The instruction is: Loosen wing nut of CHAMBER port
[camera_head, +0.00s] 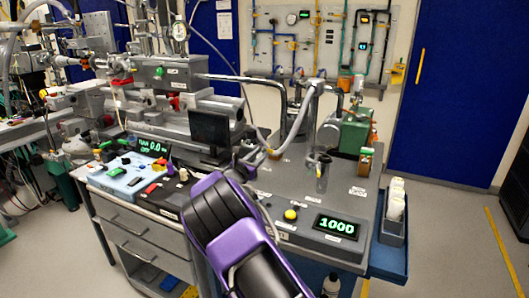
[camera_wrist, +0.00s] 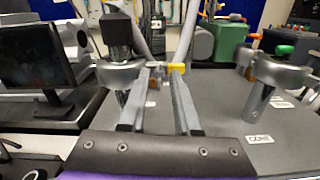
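My gripper (camera_wrist: 161,76) shows in the wrist view with its two grey fingers apart and a clear gap between them. A silver ring clamp (camera_wrist: 120,74) on an upright post, with a black cylinder above it, stands just left of the fingers. A small yellow piece (camera_wrist: 176,67) shows at the right fingertip; I cannot tell whether it is the wing nut or whether they touch. A second clamp (camera_wrist: 280,74) stands on a post to the right. I cannot read which port is CHAMBER. In the head view my purple wrist hides much of this area.
A grey hose (camera_head: 300,118) arches over the cart top. A monitor (camera_head: 210,131) stands left, and a green pump (camera_head: 352,135) behind. A lit display (camera_head: 337,226) reads 1000 near the front edge. Floor at right is clear.

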